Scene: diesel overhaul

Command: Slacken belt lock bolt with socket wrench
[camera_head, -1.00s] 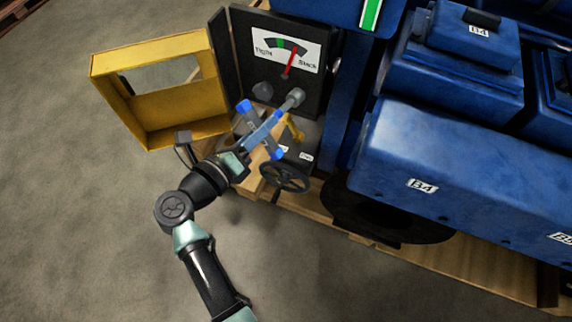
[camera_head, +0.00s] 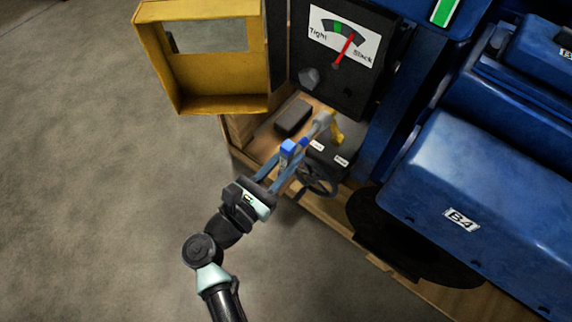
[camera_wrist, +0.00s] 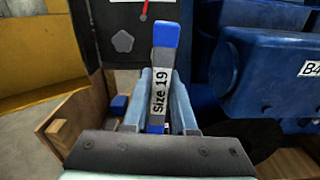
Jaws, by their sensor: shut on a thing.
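The socket head appears below and apart from this bolt head. The gauge's red needle (camera_head: 343,50) points between the green band and "Slack".
An open yellow cover (camera_head: 218,103) stands left of the panel. A black block (camera_head: 293,118), a yellow lever (camera_head: 336,132) and a handwheel (camera_head: 318,181) lie near the wrench. The blue engine (camera_head: 490,190) fills the right. Floor at left is clear.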

